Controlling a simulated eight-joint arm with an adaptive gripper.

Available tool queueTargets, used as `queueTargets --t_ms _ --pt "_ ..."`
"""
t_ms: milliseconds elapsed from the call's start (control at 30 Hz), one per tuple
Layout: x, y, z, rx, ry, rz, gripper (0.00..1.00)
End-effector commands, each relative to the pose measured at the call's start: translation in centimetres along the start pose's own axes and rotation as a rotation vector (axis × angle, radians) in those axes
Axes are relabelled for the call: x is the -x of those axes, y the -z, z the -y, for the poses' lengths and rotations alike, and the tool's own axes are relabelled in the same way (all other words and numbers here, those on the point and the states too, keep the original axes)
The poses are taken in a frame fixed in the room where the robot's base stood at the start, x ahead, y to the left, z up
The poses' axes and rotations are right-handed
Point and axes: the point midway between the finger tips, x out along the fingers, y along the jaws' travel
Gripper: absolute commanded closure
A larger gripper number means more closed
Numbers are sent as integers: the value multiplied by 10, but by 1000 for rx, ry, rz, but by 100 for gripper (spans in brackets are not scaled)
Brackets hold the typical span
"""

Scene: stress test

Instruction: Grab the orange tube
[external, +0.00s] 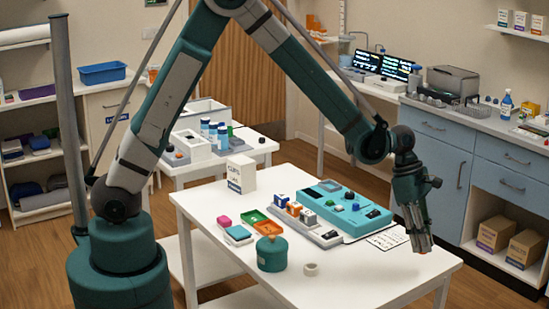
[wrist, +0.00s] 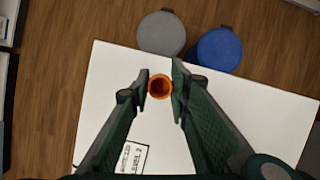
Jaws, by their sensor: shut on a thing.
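The orange tube (wrist: 160,87) shows in the wrist view as a round orange ring with a dark hollow, seen end-on. My gripper (wrist: 161,88) is shut on it, with one dark green finger on each side at the tips. In the external view my gripper (external: 422,248) points down over the right end of the white table (external: 330,285). Only a small orange-red bit of the tube shows there between the fingertips. I cannot tell whether its lower end touches the table.
A printed card (external: 388,239) lies left of my gripper, beside a teal device (external: 345,208). A teal jar (external: 271,253) and a small pale ring (external: 311,269) stand farther left. In the wrist view, a grey stool (wrist: 161,33) and a blue stool (wrist: 220,49) sit past the table edge.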

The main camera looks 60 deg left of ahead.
Motion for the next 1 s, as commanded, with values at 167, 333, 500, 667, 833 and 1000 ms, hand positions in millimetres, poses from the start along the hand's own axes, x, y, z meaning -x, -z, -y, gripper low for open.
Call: queueTargets --t_ms 167,333,500,667,833,1000 --pt "22 -9 0 0 0 0 89" --pt "31 -13 0 0 0 0 89" --pt "32 -14 0 0 0 0 89" --pt "32 -13 0 0 0 0 89" --pt "32 -13 0 0 0 0 89" --pt "32 -13 0 0 0 0 89"
